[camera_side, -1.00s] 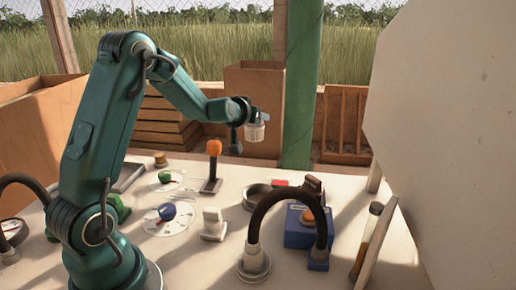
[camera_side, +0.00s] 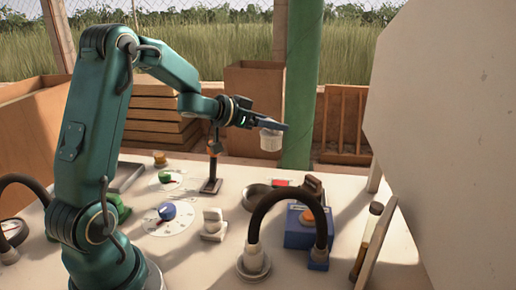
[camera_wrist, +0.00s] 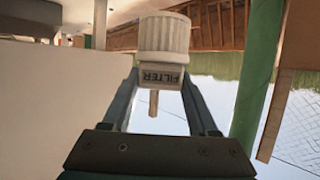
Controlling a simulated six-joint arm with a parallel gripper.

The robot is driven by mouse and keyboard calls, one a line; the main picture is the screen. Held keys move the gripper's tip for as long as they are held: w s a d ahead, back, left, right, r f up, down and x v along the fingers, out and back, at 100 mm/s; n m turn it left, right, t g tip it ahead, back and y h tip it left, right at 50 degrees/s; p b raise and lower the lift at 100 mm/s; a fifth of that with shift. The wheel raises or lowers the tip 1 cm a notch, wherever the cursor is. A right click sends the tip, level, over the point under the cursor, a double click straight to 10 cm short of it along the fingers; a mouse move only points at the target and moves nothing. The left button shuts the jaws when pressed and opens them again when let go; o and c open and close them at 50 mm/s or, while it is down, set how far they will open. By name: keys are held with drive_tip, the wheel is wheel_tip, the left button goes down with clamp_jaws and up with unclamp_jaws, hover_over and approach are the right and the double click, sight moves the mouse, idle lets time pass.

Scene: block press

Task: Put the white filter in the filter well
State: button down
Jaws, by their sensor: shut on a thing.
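The white filter (camera_side: 271,141) is a ribbed white cup held in the air above the far side of the table. My gripper (camera_side: 282,126) is shut on it, with the jaws pointing right in the side view. In the wrist view the filter (camera_wrist: 163,36) sits between the jaw ends of my gripper (camera_wrist: 160,85). Its FILTER label reads upside down there, and a thin stem points toward the palm. A dark round ring (camera_side: 251,203) stands on the table below; I cannot tell whether it is the filter well.
A lever on a dark base (camera_side: 211,186) stands left of the ring. A black hose arch (camera_side: 266,208) and a blue box with an orange button (camera_side: 303,238) are in front. A tube (camera_side: 369,238) and a large white panel (camera_side: 450,110) are at right.

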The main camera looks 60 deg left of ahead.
drive_tip(key=shift+s+d+f+m+g+h, duration=0.15)
drive_tip(key=shift+s+d+f+m+h, duration=0.6)
drive_tip(key=shift+f, duration=1.3)
drive_tip(key=shift+s+d+f+m+g+h, duration=0.3)
drive_tip(key=shift+s+f+m+h, duration=0.5)
drive_tip(key=shift+s+f, duration=0.95)
drive_tip(key=shift+s+d+f+m+g+h, duration=0.1)
drive_tip(key=shift+s+d+f+m+h, duration=0.7)
drive_tip(key=shift+f, duration=1.6)
drive_tip(key=shift+w+a+f+n, duration=0.15)
drive_tip(key=shift+a+f+n, duration=0.05)
drive_tip(key=shift+n, duration=0.05)
drive_tip(key=shift+c, duration=0.8)
unclamp_jaws()
